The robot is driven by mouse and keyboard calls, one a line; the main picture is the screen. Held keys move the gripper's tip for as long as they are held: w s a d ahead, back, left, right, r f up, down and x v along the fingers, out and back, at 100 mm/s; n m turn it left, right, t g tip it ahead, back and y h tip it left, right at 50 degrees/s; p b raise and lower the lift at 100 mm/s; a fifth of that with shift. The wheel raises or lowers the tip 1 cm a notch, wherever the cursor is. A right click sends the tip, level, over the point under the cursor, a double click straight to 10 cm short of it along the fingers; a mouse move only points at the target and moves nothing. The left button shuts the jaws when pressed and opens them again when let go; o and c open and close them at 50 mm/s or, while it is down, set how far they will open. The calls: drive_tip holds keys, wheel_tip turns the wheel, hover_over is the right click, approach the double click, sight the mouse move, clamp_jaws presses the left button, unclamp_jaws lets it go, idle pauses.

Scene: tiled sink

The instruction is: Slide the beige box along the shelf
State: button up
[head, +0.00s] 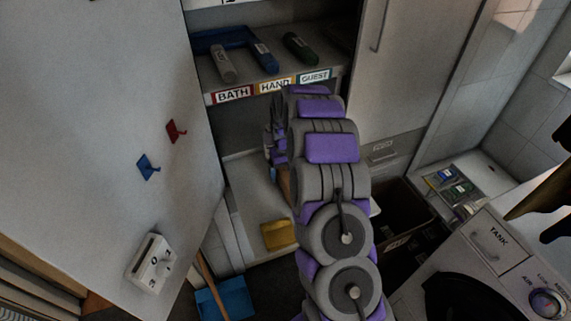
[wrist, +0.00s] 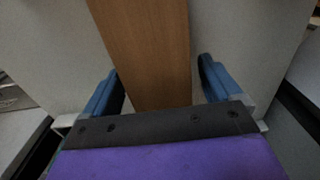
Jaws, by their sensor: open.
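My gripper (wrist: 160,72) is open in the wrist view, with its two blue fingers apart. A wood-brown upright piece (wrist: 150,40) fills the space between the fingers, with a gap visible on each side. I cannot tell whether it is the beige box. In the head view my own arm hides most of the gripper. A small tan piece (head: 284,184) shows beside the arm, in front of the lower shelf (head: 250,180). A yellow-tan box-like item (head: 278,235) lies lower down, left of my arm. No other clearly beige box shows.
The upper shelf (head: 215,84), labelled BATH, HAND and GUEST, holds a blue tray (head: 222,36) and several rolled items. An open cabinet door (head: 130,90) stands at left and a closed door (head: 395,70) at right. A washer (head: 490,265) and dark bin (head: 400,225) stand lower right.

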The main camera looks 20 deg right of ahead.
drive_tip(key=shift+f, duration=0.6)
drive_tip(key=c, duration=1.2)
drive_tip(key=shift+d+r, duration=0.1)
drive_tip(key=shift+d, duration=0.05)
